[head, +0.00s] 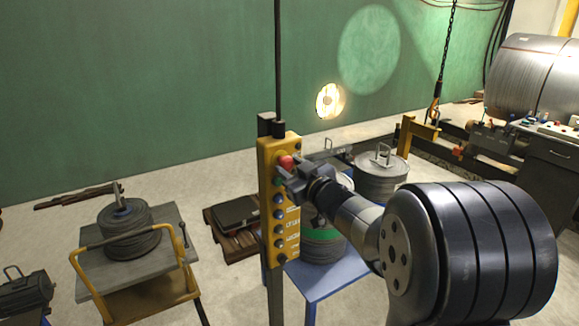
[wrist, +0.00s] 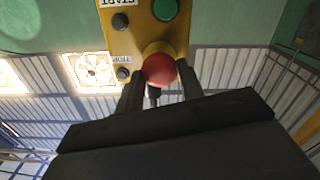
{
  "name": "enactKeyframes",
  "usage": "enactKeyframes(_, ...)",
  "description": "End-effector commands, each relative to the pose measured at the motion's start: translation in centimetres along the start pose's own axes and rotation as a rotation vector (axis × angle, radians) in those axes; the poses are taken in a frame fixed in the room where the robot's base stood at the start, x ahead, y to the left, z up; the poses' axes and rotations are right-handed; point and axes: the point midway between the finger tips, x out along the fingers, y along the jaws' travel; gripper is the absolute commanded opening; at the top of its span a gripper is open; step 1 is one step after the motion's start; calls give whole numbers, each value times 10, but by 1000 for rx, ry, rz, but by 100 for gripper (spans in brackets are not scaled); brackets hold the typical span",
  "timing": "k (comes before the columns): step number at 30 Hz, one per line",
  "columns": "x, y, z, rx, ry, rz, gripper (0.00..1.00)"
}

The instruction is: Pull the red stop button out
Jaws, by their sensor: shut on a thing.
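The red stop button (head: 286,162) sits near the top of a yellow control box (head: 266,205) hanging from a dark vertical cable. My gripper (head: 284,168) reaches the box from the right, with its fingers at the button. In the wrist view the red button (wrist: 159,69) lies between the two dark fingers of my gripper (wrist: 158,85), on the yellow box (wrist: 124,43). The fingers are shut on the button. How far the button stands out from its collar cannot be told.
A green button (wrist: 165,9) and dark buttons are close to the red one. A blue table (head: 318,278) stands behind the box. A cart with a cable drum (head: 128,232) stands left. A chain hoist hook (head: 434,112) hangs at the back right.

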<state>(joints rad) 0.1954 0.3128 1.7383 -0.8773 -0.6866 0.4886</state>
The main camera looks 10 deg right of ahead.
Motion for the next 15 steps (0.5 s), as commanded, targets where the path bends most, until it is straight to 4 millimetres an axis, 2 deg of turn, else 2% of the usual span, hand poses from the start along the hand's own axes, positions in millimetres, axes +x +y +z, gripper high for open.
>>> enactKeyframes(5, 0, -1, 2, 1, -4, -1, 0)
enactKeyframes(6, 0, -1, 3, 1, -5, -1, 40)
enactKeyframes(13, 0, -1, 2, 1, -3, -1, 58)
enactKeyframes(15, 0, -1, 2, 0, -3, -1, 59)
